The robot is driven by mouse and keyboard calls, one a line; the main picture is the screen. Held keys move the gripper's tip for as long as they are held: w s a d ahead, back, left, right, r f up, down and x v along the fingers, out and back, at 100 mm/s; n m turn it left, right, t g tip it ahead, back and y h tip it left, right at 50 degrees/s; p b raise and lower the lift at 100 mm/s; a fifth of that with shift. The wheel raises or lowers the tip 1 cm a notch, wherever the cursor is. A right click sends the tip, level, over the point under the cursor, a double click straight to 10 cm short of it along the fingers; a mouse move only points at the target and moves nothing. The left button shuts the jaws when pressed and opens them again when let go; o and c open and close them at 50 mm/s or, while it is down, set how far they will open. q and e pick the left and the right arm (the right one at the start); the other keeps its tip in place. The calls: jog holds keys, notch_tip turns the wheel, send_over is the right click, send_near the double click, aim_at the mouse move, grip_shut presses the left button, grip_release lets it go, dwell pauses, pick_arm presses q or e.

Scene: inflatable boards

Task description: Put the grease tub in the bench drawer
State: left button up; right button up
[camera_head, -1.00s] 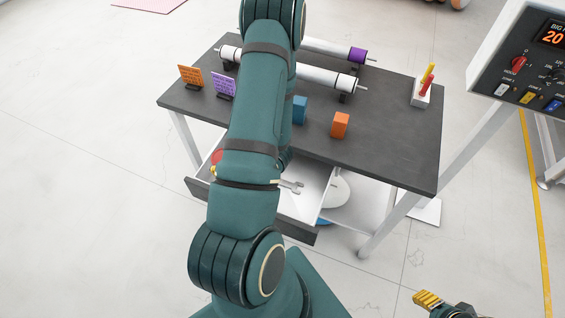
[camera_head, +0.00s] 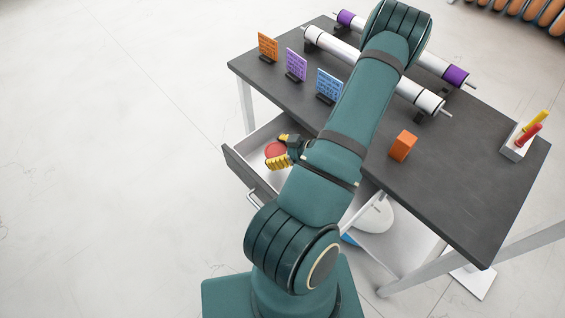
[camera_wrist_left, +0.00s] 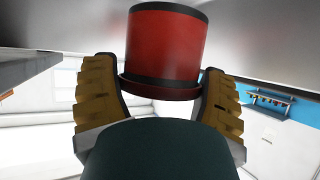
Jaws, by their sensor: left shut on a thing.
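The grease tub (camera_head: 274,149) is red. In the left wrist view the tub (camera_wrist_left: 165,48) has black rims and sits between both yellow fingers. My left gripper (camera_head: 283,152) is shut on it; the wrist view also shows the gripper (camera_wrist_left: 158,72). The bench drawer (camera_head: 238,165) is pulled out below the left part of the bench. In the head view the tub and gripper overlap the drawer's open inside; I cannot tell their height above its floor. My left arm hides the drawer's right part. My right gripper is not in view.
The dark bench top (camera_head: 450,170) carries white rollers (camera_head: 345,50), an orange card (camera_head: 268,46), a purple card (camera_head: 296,64), a blue card (camera_head: 329,84), an orange block (camera_head: 403,146) and a white holder (camera_head: 517,143) with red and yellow sticks. Floor left of the bench is clear.

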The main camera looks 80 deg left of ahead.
pick_arm(q)
jog(key=shift+f+b, duration=0.6)
jog(key=shift+f, duration=1.95)
jog(key=shift+f, duration=0.15)
jog(key=o, duration=1.2)
